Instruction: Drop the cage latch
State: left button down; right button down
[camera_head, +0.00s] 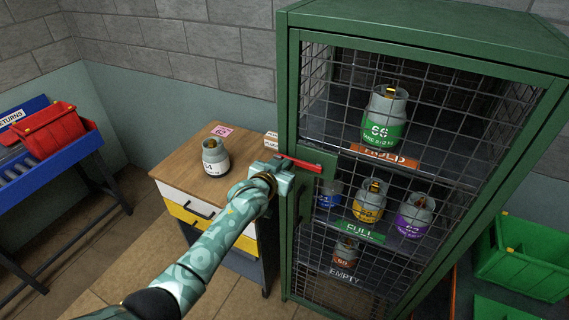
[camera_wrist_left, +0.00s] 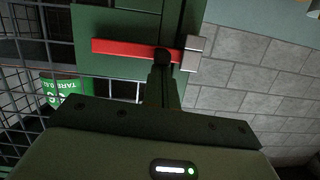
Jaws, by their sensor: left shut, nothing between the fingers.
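The cage latch is a red bar (camera_head: 305,164) on the green door frame of the cage (camera_head: 292,90). It lies roughly level. In the left wrist view the red bar (camera_wrist_left: 120,47) spans the green plate, with one end at a grey metal bracket (camera_wrist_left: 193,53) on the wall side. My left gripper (camera_head: 284,170) is at the latch, shut and empty. In the left wrist view its narrow fingertips (camera_wrist_left: 162,72) are close to the bar beside the bracket; I cannot tell whether they touch it. My right gripper is not in view.
Gas cylinders stand behind the mesh, including a green-banded one (camera_head: 384,118) on the top shelf. A wooden-topped drawer unit (camera_head: 183,168) with a cylinder (camera_head: 215,158) stands left of the cage. A red crate (camera_head: 50,128) is far left; green bins (camera_head: 525,258) are at right.

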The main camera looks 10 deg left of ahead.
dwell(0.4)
pick_arm(q)
notch_tip(320, 180, up, 5)
jog(key=p, duration=0.5)
jog(key=f+v, duration=0.1)
jog(key=v, duration=0.8)
jog(key=shift+s+a, duration=0.2)
jog(key=shift+s, duration=0.25)
jog(key=shift+r, duration=0.15)
